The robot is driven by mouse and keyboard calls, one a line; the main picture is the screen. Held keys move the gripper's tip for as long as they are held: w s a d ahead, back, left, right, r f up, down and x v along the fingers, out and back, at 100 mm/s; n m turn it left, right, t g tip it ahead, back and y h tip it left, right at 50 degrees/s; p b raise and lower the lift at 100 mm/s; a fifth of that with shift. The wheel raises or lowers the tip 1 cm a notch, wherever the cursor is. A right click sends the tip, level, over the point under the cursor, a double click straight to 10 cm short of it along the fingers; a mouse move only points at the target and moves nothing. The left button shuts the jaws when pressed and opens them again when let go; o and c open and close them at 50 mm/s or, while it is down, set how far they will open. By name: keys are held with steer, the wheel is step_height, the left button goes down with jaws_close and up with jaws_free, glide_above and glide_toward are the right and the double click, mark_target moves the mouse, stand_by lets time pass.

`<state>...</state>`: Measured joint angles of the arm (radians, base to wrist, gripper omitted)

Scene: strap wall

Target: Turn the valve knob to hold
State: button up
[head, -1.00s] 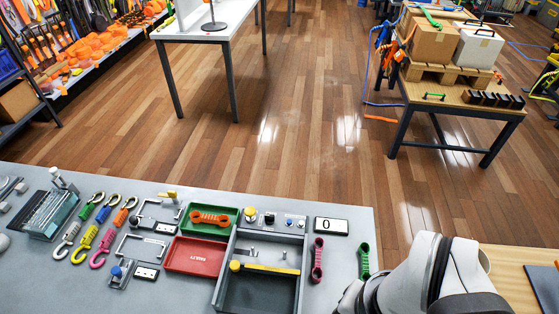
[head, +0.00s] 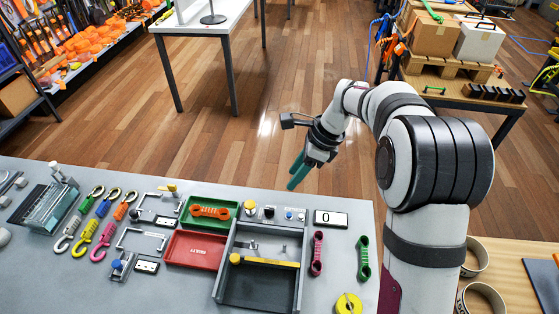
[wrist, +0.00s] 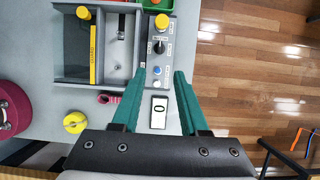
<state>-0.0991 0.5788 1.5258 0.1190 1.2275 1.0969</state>
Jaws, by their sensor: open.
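A narrow control panel at the tray's back edge carries a yellow knob (head: 250,207), a black knob (head: 269,212) and a blue button (head: 289,215). The wrist view shows the yellow knob (wrist: 162,21), black knob (wrist: 159,47) and blue button (wrist: 157,70) in a line. The small labels are unreadable, so I cannot tell which is the valve knob or its setting. My gripper (head: 297,174) has green fingers, apart and empty, above and beyond the bench's back edge. In the wrist view the gripper (wrist: 159,76) points toward the panel, touching nothing.
A counter reading 0 (head: 331,218) sits right of the panel. A grey tray (head: 218,287) with a yellow bar (head: 268,262) lies in front. Red (head: 195,249) and green (head: 186,222) trays, colored hooks and a yellow ring (head: 348,303) lie around. Space above the bench is clear.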

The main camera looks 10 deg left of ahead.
mark_target(269, 209)
steer(key=x, duration=1.5)
steer(key=shift+f, duration=0.2)
jaws_close()
